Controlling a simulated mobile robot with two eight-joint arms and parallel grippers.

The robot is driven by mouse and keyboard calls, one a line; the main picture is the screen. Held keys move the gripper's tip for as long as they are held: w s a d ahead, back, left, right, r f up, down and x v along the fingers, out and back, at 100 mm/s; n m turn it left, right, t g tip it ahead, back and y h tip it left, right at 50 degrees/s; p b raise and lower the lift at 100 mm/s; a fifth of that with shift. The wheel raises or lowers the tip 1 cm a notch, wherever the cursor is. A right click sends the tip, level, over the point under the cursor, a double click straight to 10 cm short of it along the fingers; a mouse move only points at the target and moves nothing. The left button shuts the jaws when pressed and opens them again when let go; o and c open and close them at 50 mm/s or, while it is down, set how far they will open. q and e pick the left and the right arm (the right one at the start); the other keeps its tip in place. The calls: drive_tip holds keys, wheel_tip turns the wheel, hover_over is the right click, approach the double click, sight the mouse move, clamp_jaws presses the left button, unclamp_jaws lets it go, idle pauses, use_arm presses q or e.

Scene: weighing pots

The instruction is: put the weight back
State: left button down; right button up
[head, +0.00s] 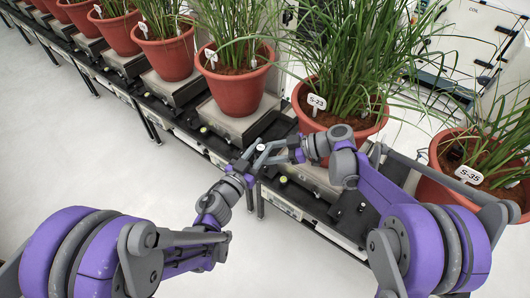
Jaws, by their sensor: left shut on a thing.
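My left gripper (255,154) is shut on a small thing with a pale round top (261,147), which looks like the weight. It holds it over the dark bench edge, in front of the gap between two pots. My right gripper (268,153) comes in from the right. Its fingers look apart, close to the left gripper's fingertips. Whether the two grippers touch, or whether the right one also touches the small thing, I cannot tell. The weight's lower part is hidden by the fingers.
A long dark bench (215,145) carries a row of terracotta pots with tall grass on grey scales. The pot labelled S-23 (330,120) stands just behind my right gripper; pot S-35 (470,175) is at the right. A small yellowish knob (203,129) shows on the bench. The pale floor (90,150) is clear.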

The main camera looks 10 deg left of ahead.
use_arm(q)
drive_tip(key=shift+s+d, duration=0.1)
drive_tip(key=shift+s, duration=0.1)
use_arm(e)
drive_tip(key=shift+w+d, duration=0.1)
drive_tip(key=shift+w, duration=0.2)
clamp_jaws()
use_arm(q)
drive_tip(key=c, duration=0.5)
unclamp_jaws()
use_arm(e)
drive_tip(key=shift+r, duration=0.1)
drive_tip(key=shift+s, duration=0.1)
